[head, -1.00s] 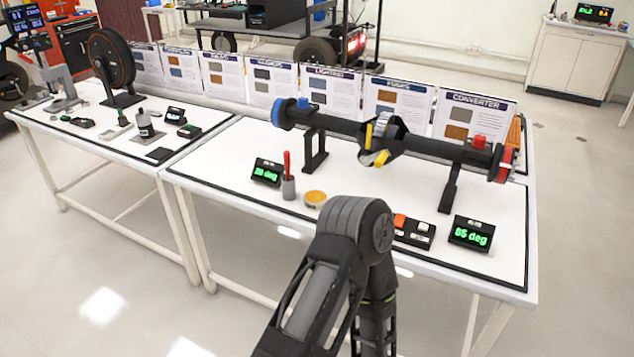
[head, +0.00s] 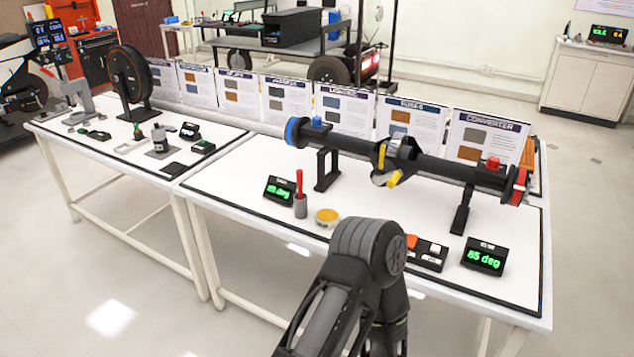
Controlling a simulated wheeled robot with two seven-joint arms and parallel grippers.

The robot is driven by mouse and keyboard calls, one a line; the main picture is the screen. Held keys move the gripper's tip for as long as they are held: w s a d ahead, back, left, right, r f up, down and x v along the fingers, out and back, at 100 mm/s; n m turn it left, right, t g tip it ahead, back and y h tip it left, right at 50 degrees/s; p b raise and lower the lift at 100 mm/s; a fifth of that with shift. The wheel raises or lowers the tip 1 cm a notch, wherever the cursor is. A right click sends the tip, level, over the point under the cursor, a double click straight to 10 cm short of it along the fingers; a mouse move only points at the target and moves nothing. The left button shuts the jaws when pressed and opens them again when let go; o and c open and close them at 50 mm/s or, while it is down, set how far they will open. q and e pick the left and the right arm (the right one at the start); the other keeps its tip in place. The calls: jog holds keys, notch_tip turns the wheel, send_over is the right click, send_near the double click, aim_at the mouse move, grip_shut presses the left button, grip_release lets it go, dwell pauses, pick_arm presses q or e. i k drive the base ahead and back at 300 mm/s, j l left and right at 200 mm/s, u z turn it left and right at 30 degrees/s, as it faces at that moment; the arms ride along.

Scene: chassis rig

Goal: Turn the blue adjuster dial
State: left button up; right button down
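The blue dial (head: 292,131) is a round blue ring on the left end of a long black axle (head: 345,139). The axle lies level on black stands above the white table. A small blue block (head: 317,121) sits on top of the axle close to the dial. An arm link of mine rises at the bottom centre, in front of the table and well away from the dial.
Under the axle stand a green-lit display (head: 279,191), a grey cup with a red tool (head: 300,200), a yellow round tin (head: 327,217) and an "85 deg" display (head: 485,257). Info boards (head: 342,117) line the back. The table's front left (head: 235,195) is clear.

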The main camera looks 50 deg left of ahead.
aim_at(317, 121)
jog(key=u, duration=1.65)
jog(key=z, duration=0.65)
jog(key=i+j+z, duration=0.15)
jog(key=j+z, duration=0.3)
jog(key=j, duration=0.3)
jog(key=j+z, duration=0.5)
jog(key=j, duration=1.3)
jog(key=i+z, duration=0.05)
